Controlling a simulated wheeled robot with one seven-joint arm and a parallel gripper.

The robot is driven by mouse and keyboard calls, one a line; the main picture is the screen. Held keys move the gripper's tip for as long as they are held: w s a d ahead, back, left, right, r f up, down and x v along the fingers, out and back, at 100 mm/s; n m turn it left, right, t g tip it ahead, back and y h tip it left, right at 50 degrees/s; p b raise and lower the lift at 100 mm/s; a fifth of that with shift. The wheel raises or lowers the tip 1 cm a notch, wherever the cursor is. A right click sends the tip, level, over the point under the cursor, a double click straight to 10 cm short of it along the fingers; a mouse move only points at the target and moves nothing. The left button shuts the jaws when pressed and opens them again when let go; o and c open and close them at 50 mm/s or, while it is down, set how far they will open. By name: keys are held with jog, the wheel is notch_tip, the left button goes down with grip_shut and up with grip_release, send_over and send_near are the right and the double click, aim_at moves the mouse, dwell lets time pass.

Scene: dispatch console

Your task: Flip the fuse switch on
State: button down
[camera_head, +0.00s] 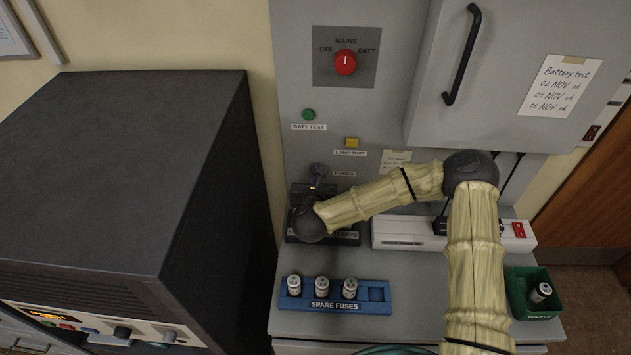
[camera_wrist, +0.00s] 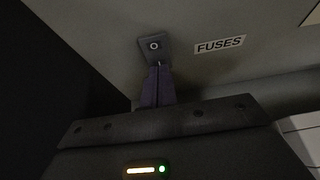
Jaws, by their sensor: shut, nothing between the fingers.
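The fuse switch (camera_wrist: 151,44) is a small dark plate with a pale ring mark, beside the FUSES label (camera_wrist: 220,45) in the wrist view. In the head view the FUSES label (camera_head: 344,174) is on the grey upright panel, and the switch beside it is small and partly blocked by my gripper. My gripper (camera_wrist: 156,66) is shut and empty. Its dark fingertips are at the lower edge of the switch; I cannot tell whether they touch it. The fingers hide part of the switch, and its position is unclear.
A blue SPARE FUSES rack (camera_head: 336,305) and a green bin (camera_head: 533,292) stand on the grey shelf. A power strip (camera_head: 391,233) lies behind my arm. A red rotary knob (camera_head: 345,63) is higher on the panel. A large dark cabinet (camera_head: 120,160) borders the left.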

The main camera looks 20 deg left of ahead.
jog(key=shift+f, duration=0.1)
jog(key=shift+w+t+b, duration=0.25)
jog(key=shift+t+b, duration=0.05)
jog(key=shift+b, duration=0.45)
jog(key=shift+r+p, duration=0.45)
jog(key=shift+r, duration=0.45)
